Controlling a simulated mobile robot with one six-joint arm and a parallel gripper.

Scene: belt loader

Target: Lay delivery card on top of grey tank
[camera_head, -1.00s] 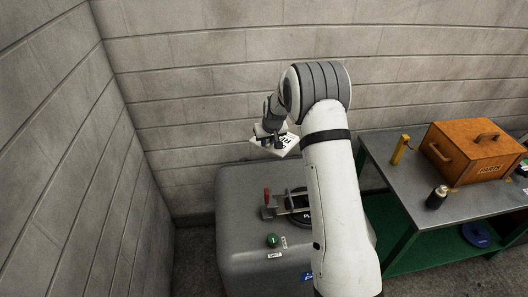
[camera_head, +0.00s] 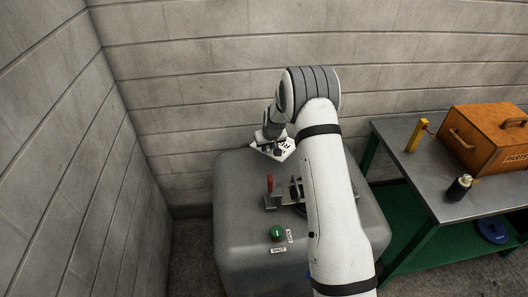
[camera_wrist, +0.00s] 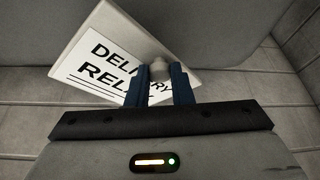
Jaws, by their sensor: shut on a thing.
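The delivery card (camera_wrist: 100,68) is a white plate with black lettering, "DELIVERY" and a partly hidden second word. My gripper (camera_wrist: 160,80) is shut on a small rounded knob on the card, between its blue fingers. In the head view the card (camera_head: 284,149) hangs tilted under my gripper (camera_head: 272,140), near the far edge of the grey tank (camera_head: 235,215). I cannot tell whether the card touches the tank. The tank has a rounded top, and my arm hides its right part.
On the tank top are a red-handled clamp (camera_head: 270,190) and a green button (camera_head: 277,233) with small labels. Block walls stand behind and left.

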